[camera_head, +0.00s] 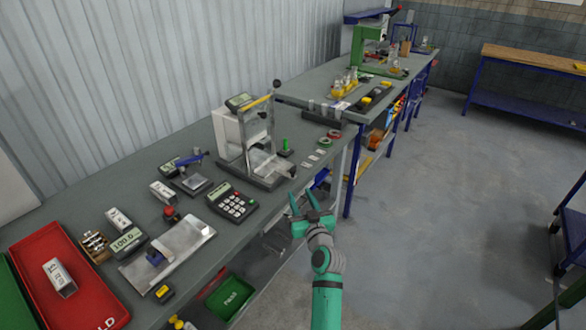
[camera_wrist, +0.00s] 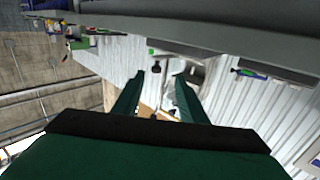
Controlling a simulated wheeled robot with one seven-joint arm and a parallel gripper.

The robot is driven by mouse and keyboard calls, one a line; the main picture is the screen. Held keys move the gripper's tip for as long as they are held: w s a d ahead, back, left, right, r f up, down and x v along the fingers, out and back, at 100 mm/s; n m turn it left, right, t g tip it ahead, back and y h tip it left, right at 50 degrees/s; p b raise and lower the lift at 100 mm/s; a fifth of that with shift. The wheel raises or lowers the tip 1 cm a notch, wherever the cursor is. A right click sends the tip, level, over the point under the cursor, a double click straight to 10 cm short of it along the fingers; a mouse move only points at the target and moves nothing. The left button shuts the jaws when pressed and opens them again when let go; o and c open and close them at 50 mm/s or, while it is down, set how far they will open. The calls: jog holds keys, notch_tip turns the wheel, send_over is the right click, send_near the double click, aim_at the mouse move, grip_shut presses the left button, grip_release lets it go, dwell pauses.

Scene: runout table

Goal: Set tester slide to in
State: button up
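The tester (camera_head: 240,135) stands near the bench's front edge. My gripper (camera_head: 309,200) is open and empty, apart from the tester, in front of the bench edge. In the wrist view both green fingers (camera_wrist: 156,88) are spread, with the tester (camera_wrist: 182,68) beyond them, seen upside down.
A calculator-like keypad (camera_head: 232,203), a small balance (camera_head: 193,183) and a flat metal plate fixture (camera_head: 175,250) stand left of the tester. A red tray (camera_head: 85,300) lies at the near left.

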aim_at(292, 172)
jog(key=shift+n+y, duration=0.3)
jog(key=x, duration=0.3)
jog(key=r+x, duration=0.1)
jog(key=x, duration=0.3)
jog(key=r+x, duration=0.1)
jog(key=x, duration=0.3)
jog(key=shift+w+d, duration=0.15)
jog(key=shift+d, duration=0.05)
jog(key=shift+w+f, duration=0.1)
jog(key=shift+w, duration=0.6)
jog(key=shift+d, duration=0.15)
